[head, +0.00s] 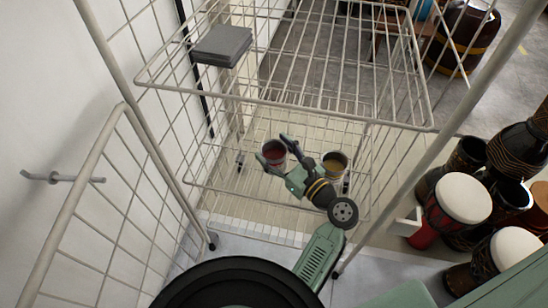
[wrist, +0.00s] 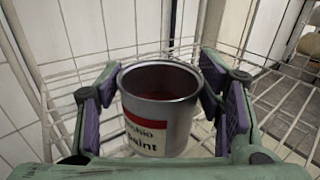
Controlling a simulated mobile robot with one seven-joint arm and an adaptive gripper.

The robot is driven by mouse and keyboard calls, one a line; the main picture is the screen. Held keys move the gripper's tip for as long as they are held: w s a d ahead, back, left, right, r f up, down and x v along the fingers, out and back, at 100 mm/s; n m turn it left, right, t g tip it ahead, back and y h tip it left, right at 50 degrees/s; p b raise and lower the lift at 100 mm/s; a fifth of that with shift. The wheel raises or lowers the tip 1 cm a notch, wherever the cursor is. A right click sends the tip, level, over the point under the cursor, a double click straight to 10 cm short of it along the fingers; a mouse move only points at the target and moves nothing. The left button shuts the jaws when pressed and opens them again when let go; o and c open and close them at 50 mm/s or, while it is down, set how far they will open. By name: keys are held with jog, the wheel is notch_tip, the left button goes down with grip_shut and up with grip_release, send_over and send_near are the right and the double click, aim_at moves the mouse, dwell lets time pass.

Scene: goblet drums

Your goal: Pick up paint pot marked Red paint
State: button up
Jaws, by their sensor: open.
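A metal paint pot with dark red inside (wrist: 158,110) stands upright between my fingers in the wrist view. Its white label has a red band and shows only part of its words, ending in "paint". It also shows in the head view as the red pot (head: 274,152) on the wire shelf. My gripper (head: 273,149) is open, with one finger on each side of the pot. In the wrist view, the purple-padded fingers (wrist: 159,88) flank the pot; I cannot tell whether either touches it.
The white wire rack (head: 285,105) surrounds the arm with bars and an upper shelf holding a grey box (head: 222,45). Goblet drums (head: 463,198) stand at right.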

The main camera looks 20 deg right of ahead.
aim_at(266, 143)
jog(key=x, duration=0.4)
jog(key=shift+c, duration=0.5)
jog(key=c, duration=0.9)
jog(key=shift+c, duration=0.6)
jog(key=shift+r+p, duration=0.2)
jog(key=shift+p, duration=0.15)
